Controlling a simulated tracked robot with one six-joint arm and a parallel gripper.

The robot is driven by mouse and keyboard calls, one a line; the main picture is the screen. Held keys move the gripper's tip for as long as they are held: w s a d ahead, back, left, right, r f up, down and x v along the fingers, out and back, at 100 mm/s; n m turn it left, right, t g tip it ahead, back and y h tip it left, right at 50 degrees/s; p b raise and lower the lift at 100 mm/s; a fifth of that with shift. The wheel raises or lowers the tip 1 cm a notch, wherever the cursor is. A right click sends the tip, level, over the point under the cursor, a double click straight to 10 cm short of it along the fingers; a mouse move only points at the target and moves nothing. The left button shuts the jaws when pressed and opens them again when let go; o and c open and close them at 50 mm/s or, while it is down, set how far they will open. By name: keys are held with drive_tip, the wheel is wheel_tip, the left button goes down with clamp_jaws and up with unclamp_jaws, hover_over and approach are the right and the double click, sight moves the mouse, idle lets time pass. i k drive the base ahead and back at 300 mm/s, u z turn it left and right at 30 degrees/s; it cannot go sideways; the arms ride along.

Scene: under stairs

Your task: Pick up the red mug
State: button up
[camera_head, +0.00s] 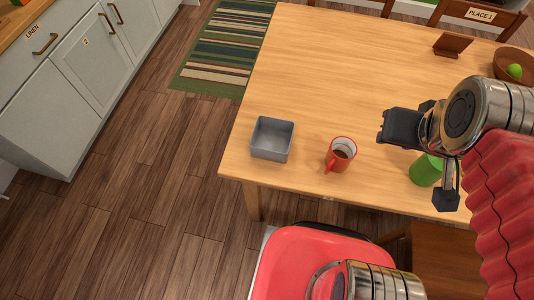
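The red mug (340,156) stands upright on the wooden table (320,80), close to its front edge.
A grey square bin (272,139) stands left of the mug. A green object (425,171) is right of it, partly hidden by my arm. A wooden bowl (513,64) and a small brown stand (452,44) are farther back. The table's middle is clear.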

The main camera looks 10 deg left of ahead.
sight(342, 150)
drive_tip(key=z, duration=0.05)
drive_tip(key=k, duration=0.2)
drive_tip(key=u, duration=0.8)
drive_tip(key=i, duration=0.5)
drive_tip(key=u, duration=0.3)
